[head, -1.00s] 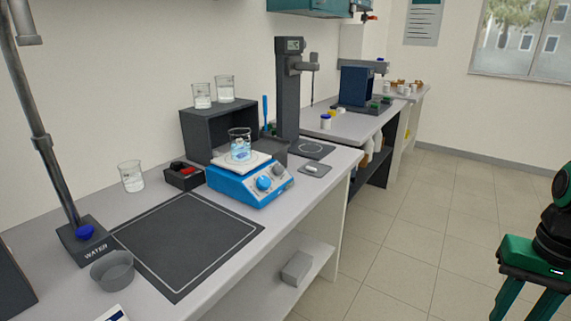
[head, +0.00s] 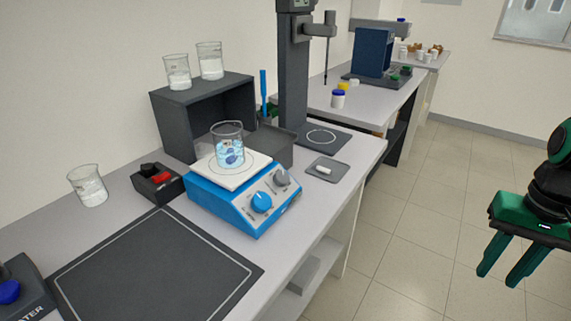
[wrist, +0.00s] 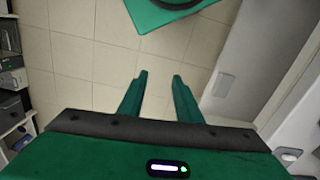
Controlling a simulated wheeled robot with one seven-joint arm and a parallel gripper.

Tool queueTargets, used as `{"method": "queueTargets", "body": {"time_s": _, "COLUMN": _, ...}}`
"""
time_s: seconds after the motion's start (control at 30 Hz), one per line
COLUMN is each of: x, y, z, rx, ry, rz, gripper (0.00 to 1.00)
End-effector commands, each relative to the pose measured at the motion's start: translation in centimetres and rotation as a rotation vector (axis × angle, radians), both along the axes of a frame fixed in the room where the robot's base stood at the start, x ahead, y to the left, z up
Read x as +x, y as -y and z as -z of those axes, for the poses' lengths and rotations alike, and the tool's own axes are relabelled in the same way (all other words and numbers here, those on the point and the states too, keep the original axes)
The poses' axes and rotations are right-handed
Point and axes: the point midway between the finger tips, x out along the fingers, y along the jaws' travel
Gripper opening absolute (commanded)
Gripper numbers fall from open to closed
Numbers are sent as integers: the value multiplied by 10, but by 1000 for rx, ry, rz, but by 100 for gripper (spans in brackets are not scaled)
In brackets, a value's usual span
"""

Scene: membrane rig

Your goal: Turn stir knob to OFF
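A blue hotplate stirrer (head: 222,206) with a white top plate stands on the bench. Its front panel has two knobs, a blue knob (head: 261,202) at left and a grey knob (head: 281,178) at right. The panel labels are too small to read. A glass beaker (head: 228,146) with bluish liquid stands on the plate. My gripper (head: 497,262) is at the right edge of the head view, over the floor and well away from the stirrer. In the wrist view my gripper (wrist: 157,76) has its two green fingers apart with nothing between them.
A dark mat (head: 150,280) lies left of the stirrer. A black box with a red part (head: 158,182) and a beaker (head: 88,186) are beside it. A small tray (head: 327,170) holds a white piece on the right. Floor right of the bench is clear.

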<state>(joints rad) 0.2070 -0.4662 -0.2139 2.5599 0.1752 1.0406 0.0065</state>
Motion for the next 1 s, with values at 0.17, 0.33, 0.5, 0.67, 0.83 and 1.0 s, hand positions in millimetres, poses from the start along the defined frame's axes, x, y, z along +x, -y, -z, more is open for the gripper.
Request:
{"method": "queueTargets", "body": {"time_s": 0.17, "x": 0, "y": 0, "z": 0, "rx": 0, "ry": 0, "rz": 0, "gripper": 31}}
{"method": "queueTargets", "body": {"time_s": 0.33, "x": -6, "y": -1, "z": -6, "rx": 0, "ry": 16, "rz": -16, "gripper": 49}}
{"method": "queueTargets", "body": {"time_s": 0.5, "x": 54, "y": -23, "z": -28, "rx": -5, "ry": 80, "rz": -202, "gripper": 49}}
{"method": "queueTargets", "body": {"time_s": 0.67, "x": 156, "y": -99, "z": -65, "rx": 18, "ry": 199, "rz": -565, "gripper": 49}}
{"method": "queueTargets", "body": {"time_s": 0.83, "x": 227, "y": -218, "z": -99, "rx": 77, "ry": 322, "rz": -938, "gripper": 49}}
{"method": "queueTargets", "body": {"time_s": 1.0, "x": 250, "y": -309, "z": -120, "rx": 137, "ry": 401, "rz": -1180, "gripper": 49}}
